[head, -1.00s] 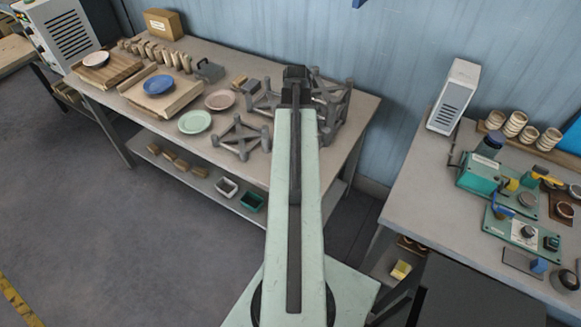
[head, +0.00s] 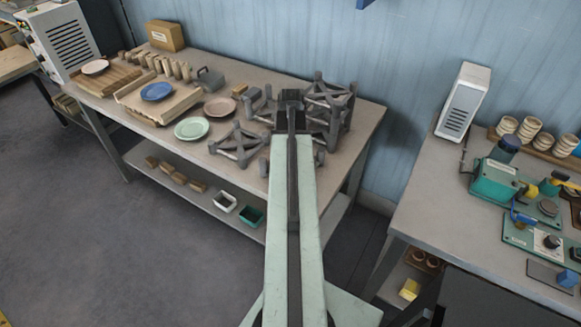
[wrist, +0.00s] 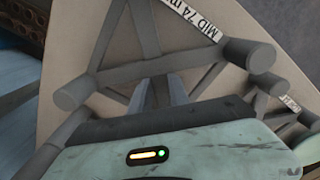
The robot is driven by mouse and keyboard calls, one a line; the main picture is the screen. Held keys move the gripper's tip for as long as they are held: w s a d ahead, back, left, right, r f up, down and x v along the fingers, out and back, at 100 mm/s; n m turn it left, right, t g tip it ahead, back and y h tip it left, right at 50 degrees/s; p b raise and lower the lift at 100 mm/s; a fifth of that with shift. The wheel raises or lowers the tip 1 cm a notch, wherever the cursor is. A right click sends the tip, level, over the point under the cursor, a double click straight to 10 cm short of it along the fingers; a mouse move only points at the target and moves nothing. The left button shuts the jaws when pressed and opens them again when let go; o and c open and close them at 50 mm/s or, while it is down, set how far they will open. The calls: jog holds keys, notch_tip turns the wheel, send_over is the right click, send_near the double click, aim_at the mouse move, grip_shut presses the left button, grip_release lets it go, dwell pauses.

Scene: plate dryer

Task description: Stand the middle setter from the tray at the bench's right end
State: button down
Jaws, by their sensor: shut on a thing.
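In the wrist view my gripper (wrist: 165,92) is shut on a bar of a grey setter (wrist: 152,70), an open frame with round feet. The setter bears a white label (wrist: 192,17) reading "MID 74 m". In the head view my gripper (head: 291,97) is over the bench's right end, among grey setter frames. One frame (head: 330,105) shows just right of it, and a low one (head: 238,146) stands on the bench to its left. My arm hides part of this group. I cannot tell from the head view which parts belong to the held setter, or whether it touches the bench.
The bench (head: 225,72) also holds a green plate (head: 192,129), a pinkish plate (head: 219,107), a blue plate (head: 157,92) and a cardboard box (head: 165,35). A second bench (head: 415,215) with a white unit (head: 463,100) and green devices stands right, across a gap.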

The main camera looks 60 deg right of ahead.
jog(key=shift+f, duration=0.8)
jog(key=shift+r, duration=0.25)
jog(key=shift+f, duration=0.25)
jog(key=c, duration=1.3)
grip_release()
jog(key=shift+r, duration=0.1)
jog(key=shift+o, duration=0.2)
notch_tip(320, 180, up, 12)
jog(key=p, duration=1.2)
jog(key=shift+r, duration=0.2)
jog(key=shift+f, duration=0.1)
